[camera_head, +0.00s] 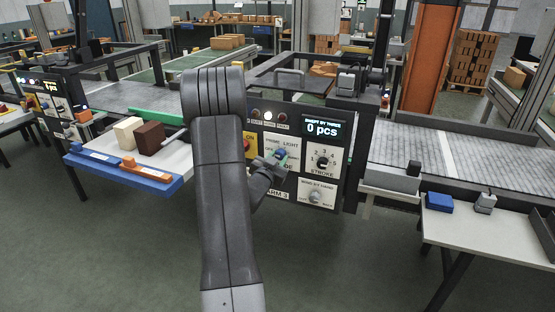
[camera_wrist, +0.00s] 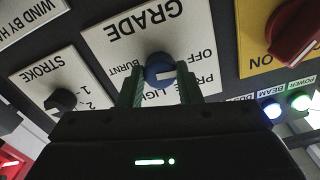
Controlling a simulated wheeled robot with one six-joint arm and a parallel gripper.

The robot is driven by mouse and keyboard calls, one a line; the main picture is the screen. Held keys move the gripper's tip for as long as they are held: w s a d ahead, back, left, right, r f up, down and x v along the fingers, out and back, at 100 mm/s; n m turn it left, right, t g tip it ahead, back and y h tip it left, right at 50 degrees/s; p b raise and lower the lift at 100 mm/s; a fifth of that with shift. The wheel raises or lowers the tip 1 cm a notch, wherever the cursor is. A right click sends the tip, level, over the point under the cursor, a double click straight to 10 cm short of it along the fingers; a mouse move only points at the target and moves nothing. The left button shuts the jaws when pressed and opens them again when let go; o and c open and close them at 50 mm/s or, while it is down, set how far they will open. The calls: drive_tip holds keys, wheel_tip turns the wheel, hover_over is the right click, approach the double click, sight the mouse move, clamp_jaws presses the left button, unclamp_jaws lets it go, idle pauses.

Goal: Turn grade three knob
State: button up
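The grade knob (camera_wrist: 160,72) is round and blue with a white mark. It sits on a white plate (camera_wrist: 119,36) lettered GRADE, upside down in the wrist view. Around it I read OFF, BURNT and, partly covered, PRIME and LIGHT. The white mark points right in the wrist view, roughly toward the OFF side. My gripper (camera_wrist: 160,82) has one green finger on each side of the knob, with narrow gaps that look clear of it. In the head view, my gripper (camera_head: 274,160) is at the control panel (camera_head: 337,158), partly covering the plate.
A black STROKE knob (camera_wrist: 61,101) is beside the grade plate. A red switch (camera_wrist: 294,35) on a yellow plate and lit lamps (camera_wrist: 299,101) are on the other side. The display (camera_head: 322,129) reads 0 pcs. A WIND BY HAND knob (camera_head: 316,197) is below STROKE.

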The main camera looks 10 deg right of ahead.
drive_tip(key=shift+c, duration=1.4)
